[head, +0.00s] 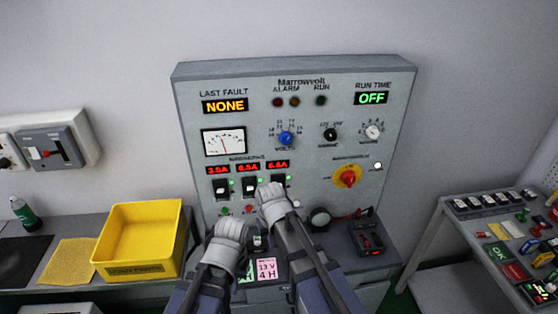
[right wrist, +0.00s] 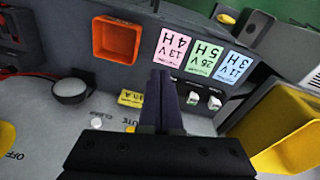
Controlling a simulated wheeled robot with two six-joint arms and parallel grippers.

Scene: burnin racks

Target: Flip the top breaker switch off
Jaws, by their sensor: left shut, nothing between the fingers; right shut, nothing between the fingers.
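Three black breaker switches stand in a row on the grey panel (head: 310,105): left (head: 221,187), middle (head: 250,187) and right (head: 279,183), under red displays. Which one counts as the top one I cannot tell. My right gripper (head: 270,190) is shut and empty, in front of the lower part of the right breaker and partly covering it; contact cannot be told. Its shut fingers also show in the right wrist view (right wrist: 164,95). My left gripper (head: 231,228) is shut and empty, below the left and middle breakers.
A yellow bin (head: 130,250) stands on the left bench. A switch-lined table (head: 480,225) is far right.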

